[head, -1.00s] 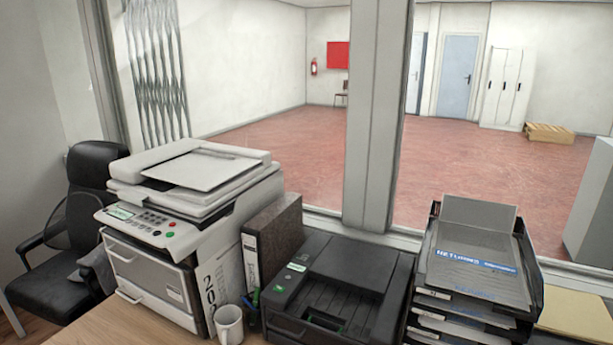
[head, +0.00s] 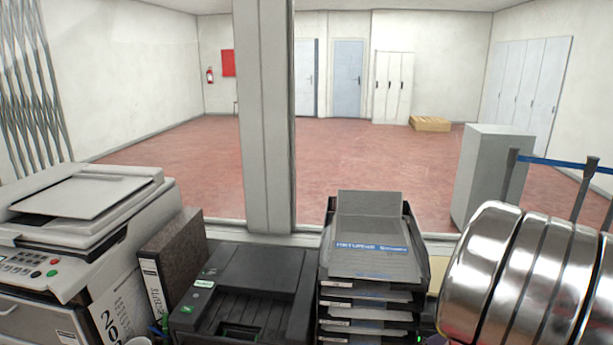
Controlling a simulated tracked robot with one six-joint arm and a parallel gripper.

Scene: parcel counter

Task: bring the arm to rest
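My gripper is not in view in the head view. Its fingers and whatever they may hold cannot be seen. A large shiny metal shape (head: 525,275) with rounded bands fills the lower right. I cannot tell whether it is part of my arm.
Along the counter stand a white printer (head: 85,225), a dark binder (head: 175,262), a black printer (head: 245,295) and a stack of letter trays (head: 370,270). A window post (head: 265,120) rises behind them. Beyond are a grey cabinet (head: 487,175) and a blue barrier belt (head: 555,163).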

